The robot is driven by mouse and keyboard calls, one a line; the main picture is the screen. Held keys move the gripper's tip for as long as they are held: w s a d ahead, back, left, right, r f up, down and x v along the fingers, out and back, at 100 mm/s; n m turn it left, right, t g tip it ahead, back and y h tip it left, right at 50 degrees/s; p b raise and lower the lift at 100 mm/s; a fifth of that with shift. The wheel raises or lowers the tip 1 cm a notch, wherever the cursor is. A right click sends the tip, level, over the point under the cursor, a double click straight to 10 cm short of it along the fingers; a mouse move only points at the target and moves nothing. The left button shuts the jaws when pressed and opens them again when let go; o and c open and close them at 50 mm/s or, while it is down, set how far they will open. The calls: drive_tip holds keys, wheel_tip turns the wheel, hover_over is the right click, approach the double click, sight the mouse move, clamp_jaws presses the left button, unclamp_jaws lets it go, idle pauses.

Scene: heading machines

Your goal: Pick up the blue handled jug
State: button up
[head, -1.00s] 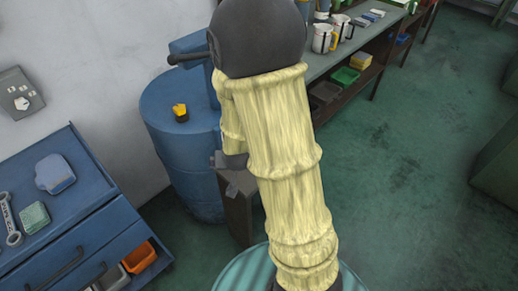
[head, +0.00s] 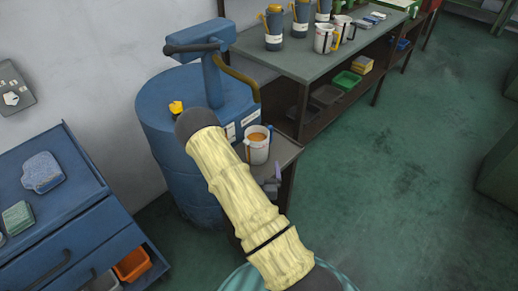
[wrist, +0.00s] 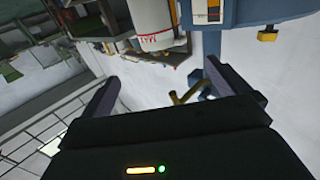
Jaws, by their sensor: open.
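The jug (head: 256,151) is white with orange-brown contents and a blue handle on its right side. It stands upright on a small grey stand beside the blue drum. My gripper (head: 273,183) is low at the front right of the jug, partly hidden by my arm. In the wrist view my gripper (wrist: 160,74) is open and empty, its two dark fingers wide apart. A white jug body (wrist: 155,26) with red lettering shows upside down beyond the fingers, apart from them. Its handle is not clear there.
The blue drum (head: 180,160) with a pump and curved spout stands left of the jug. A bench (head: 290,66) behind holds several blue containers and white jugs (head: 324,38) with black and yellow handles. A blue drawer cabinet (head: 75,215) is at left. Green floor on the right is clear.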

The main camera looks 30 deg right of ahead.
sight(257, 143)
drive_tip(key=shift+s+a, duration=0.1)
drive_tip(key=shift+s, duration=0.05)
drive_tip(key=b+x, duration=0.7)
drive_tip(key=b, duration=0.5)
drive_tip(key=shift+w+f, duration=0.1)
drive_tip(key=shift+w, duration=0.1)
drive_tip(key=x, duration=0.4)
drive_tip(key=shift+r, duration=0.25)
drive_tip(key=shift+w+d, duration=0.25)
drive_tip(key=shift+w, duration=0.2)
